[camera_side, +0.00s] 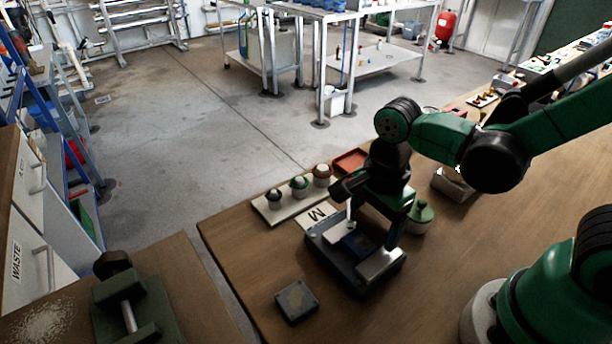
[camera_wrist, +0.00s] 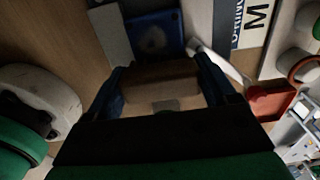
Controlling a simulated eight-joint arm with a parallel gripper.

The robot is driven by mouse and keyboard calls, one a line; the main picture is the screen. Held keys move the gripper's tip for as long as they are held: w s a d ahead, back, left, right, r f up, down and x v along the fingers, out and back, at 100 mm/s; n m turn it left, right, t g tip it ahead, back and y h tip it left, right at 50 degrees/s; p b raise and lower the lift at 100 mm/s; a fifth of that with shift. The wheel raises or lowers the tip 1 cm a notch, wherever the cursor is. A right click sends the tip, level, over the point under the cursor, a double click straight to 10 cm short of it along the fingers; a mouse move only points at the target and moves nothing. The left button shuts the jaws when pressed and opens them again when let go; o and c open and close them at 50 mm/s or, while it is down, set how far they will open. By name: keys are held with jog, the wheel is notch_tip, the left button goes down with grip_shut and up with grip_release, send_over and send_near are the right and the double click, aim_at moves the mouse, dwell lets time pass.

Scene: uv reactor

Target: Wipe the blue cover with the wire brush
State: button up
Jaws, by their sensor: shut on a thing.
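The blue cover (camera_side: 357,244) lies in the top of a dark grey box-like device (camera_side: 340,270) on the bench, beside a pale metal plate (camera_side: 381,264). In the wrist view the blue cover (camera_wrist: 152,36) has a dark smudge in its middle. My gripper (camera_side: 374,208) is above the device, pointing down. In the wrist view my gripper (camera_wrist: 166,84) is shut on the brown wooden body of the wire brush (camera_wrist: 160,76). The brush's bristles are hidden, so I cannot tell whether they touch the cover.
A white lever (camera_side: 350,216) stands on the device near my gripper. A small dark square pad (camera_side: 297,302) lies in front. A tray with several round knobs (camera_side: 298,190), an "M" card (camera_side: 318,215), a red tray (camera_side: 350,160) and a green-topped pot (camera_side: 421,217) stand close by.

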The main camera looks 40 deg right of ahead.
aim_at(352, 245)
jog(key=shift+d, duration=0.5)
jog(key=shift+a, duration=2.8)
jog(key=shift+w+a, duration=0.1)
jog(key=shift+w, duration=0.1)
jog(key=shift+d, duration=2.75)
jog(key=shift+a+r, duration=0.1)
jog(key=shift+a, duration=0.9)
jog(key=shift+a+f, duration=0.25)
jog(key=shift+a, duration=0.95)
jog(key=shift+a+r, duration=0.15)
jog(key=shift+a, duration=0.2)
jog(key=shift+c, duration=0.6)
jog(key=shift+a, duration=0.3)
notch_tip(352, 245, up, 3)
jog(key=shift+s+d+f, duration=0.1)
jog(key=shift+s+f, duration=0.05)
jog(key=shift+f, duration=0.05)
jog(key=shift+r, duration=2.8)
jog(key=shift+f, duration=0.15)
